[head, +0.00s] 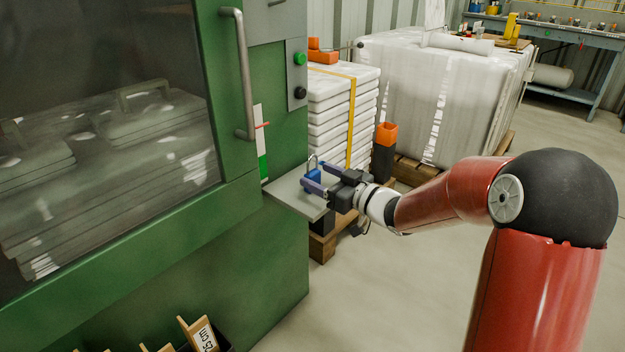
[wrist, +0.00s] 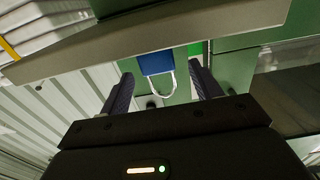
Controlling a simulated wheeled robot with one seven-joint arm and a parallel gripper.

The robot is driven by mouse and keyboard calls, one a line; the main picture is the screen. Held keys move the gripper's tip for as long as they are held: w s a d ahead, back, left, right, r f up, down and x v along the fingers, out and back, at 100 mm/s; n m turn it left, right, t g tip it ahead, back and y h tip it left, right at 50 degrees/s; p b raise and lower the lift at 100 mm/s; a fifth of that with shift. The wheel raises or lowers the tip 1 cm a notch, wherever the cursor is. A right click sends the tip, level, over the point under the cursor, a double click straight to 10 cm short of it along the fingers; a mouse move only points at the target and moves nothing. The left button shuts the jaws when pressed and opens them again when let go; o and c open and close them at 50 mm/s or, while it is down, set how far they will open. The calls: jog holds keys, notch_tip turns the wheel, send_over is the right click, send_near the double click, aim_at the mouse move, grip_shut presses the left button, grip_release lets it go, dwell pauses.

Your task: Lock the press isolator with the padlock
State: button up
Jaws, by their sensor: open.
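The blue padlock (head: 314,175) stands on a small grey shelf (head: 291,200) on the press's right side, its metal shackle upward. It also shows in the wrist view (wrist: 157,62), with the shackle (wrist: 166,88) towards me. My gripper (head: 315,178) is open, with its two dark fingers on either side of the padlock. The wrist view shows the gripper (wrist: 160,84) with gaps beside the padlock. The green press (head: 265,190) carries a grey panel (head: 293,76) with a green button (head: 299,58) and a dark round knob (head: 300,93). I cannot tell whether that knob is the isolator.
A long door handle (head: 241,80) stands out from the press. Strapped white sacks (head: 342,105) and a wrapped pallet load (head: 430,95) stand behind the shelf. An orange-topped dark post (head: 384,150) is close behind my gripper. Floor (head: 400,290) at front right is clear.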

aim_at(314, 173)
jog(key=shift+x, duration=1.3)
jog(key=c, duration=1.1)
notch_tip(314, 173, up, 20)
jog(key=p, duration=0.4)
